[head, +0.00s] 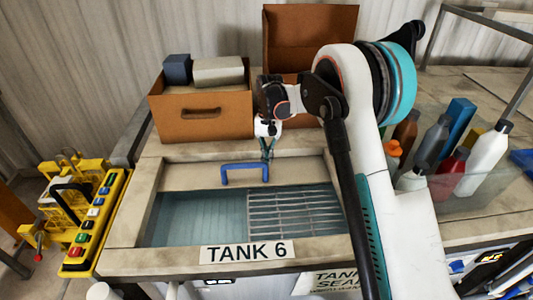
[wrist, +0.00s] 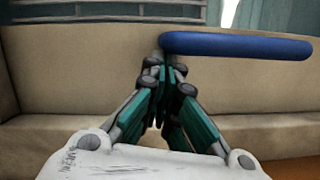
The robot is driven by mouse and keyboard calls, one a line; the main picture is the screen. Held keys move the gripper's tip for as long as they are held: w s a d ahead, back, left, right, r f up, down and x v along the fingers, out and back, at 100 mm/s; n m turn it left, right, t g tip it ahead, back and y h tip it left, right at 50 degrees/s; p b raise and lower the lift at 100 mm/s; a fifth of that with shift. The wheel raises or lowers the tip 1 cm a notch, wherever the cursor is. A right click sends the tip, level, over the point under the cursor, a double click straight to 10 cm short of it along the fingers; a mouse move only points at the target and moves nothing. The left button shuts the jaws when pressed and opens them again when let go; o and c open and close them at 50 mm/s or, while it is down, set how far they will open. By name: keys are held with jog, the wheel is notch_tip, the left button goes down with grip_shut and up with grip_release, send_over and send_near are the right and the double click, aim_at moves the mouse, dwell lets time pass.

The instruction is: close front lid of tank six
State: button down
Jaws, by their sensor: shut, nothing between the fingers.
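Tank 6, named by its white label (head: 246,251), has an opening at its front that shows liquid (head: 200,218) and a metal grating (head: 293,212). A beige lid (head: 195,174) with a blue handle (head: 245,166) lies flat behind the opening, which is uncovered. My gripper (head: 267,155) points down just behind the right end of the handle. In the wrist view my gripper (wrist: 166,62) is shut and empty, its tips beside the left end of the blue handle (wrist: 237,46). I cannot tell whether the tips touch the handle or lid.
A cardboard box (head: 203,115) with grey blocks stands behind the lid at left, and another open box (head: 309,40) stands behind my arm. Several bottles (head: 487,160) stand at right behind a clear panel. A yellow control box (head: 98,222) with buttons hangs at left.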

jog(key=s+b, duration=0.3)
jog(key=s, duration=2.1)
jog(key=shift+r, duration=0.1)
jog(key=p+v, duration=0.6)
jog(key=v, duration=0.4)
jog(key=shift+w+d, duration=0.1)
jog(key=s+d+f+t+b, duration=0.1)
jog(key=s+d+t+b, duration=0.2)
jog(key=s+d+b, duration=0.1)
jog(key=s+d+f+n+t+b, duration=0.1)
jog(key=s+d+f+t+b, duration=0.1)
jog(key=b, duration=0.4)
jog(key=s+d+f+n+t+b, duration=0.1)
jog(key=s+d+f+t+b, duration=0.1)
jog(key=s+d+t+b, duration=0.2)
jog(key=shift+s+d+f+t+h+b, duration=0.1)
jog(key=shift+s+d+t+h+b, duration=0.25)
jog(key=shift+s+d+b, duration=0.95)
jog(key=shift+s+p, duration=0.1)
jog(key=shift+p, duration=0.2)
